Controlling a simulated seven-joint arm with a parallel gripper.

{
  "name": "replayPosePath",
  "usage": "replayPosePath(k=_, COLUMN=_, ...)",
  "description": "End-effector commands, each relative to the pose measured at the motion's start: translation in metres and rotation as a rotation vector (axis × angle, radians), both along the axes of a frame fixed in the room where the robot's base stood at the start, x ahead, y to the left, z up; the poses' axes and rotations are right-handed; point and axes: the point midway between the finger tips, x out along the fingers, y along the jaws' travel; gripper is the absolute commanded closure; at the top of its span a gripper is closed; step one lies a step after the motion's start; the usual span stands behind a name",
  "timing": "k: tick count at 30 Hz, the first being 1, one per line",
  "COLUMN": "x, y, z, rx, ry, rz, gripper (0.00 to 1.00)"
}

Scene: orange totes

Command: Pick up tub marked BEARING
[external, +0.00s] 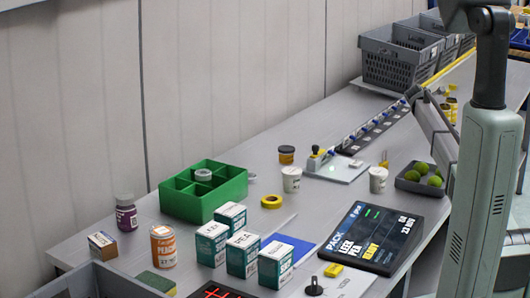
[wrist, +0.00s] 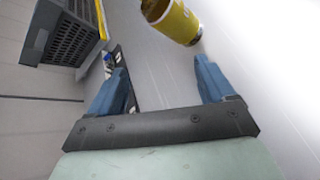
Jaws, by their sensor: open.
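A yellow tub (wrist: 172,18) shows at the top of the wrist view, beyond and between my open blue fingertips and apart from them. Its label cannot be read. My gripper (wrist: 160,70) is empty; in the external view I cannot make it out. Small yellow tubs (external: 449,108) stand at the far right beside my arm in the external view. Two white tubs, one (external: 291,180) near the middle and one (external: 378,180) further right, stand on the bench. I cannot read BEARING on any tub.
A green divided box (external: 203,205), several teal-and-white cartons (external: 242,254), an orange can (external: 164,246) and a dark display (external: 371,238) crowd the near bench. A dark tray (external: 420,188) holds green balls. Grey crates (external: 400,67) stand at the back; one shows upper left in the wrist view (wrist: 65,30).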

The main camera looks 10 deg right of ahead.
Motion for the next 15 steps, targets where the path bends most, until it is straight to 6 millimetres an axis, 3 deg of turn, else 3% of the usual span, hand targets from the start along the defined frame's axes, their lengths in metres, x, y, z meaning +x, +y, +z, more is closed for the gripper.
replayPosePath(k=1, x=0.011, y=0.035, z=0.003, rx=0.048, ry=0.031, rz=0.002, gripper=0.18)
replayPosePath(k=7, x=0.021, y=0.173, z=0.005, rx=0.248, ry=0.206, rz=0.014, gripper=0.18)
replayPosePath(k=11, x=0.013, y=0.27, z=0.012, rx=0.363, ry=0.347, rz=0.047, gripper=0.18)
replayPosePath(k=15, x=-0.009, y=0.376, z=0.026, rx=0.47, ry=0.519, rz=0.102, gripper=0.18)
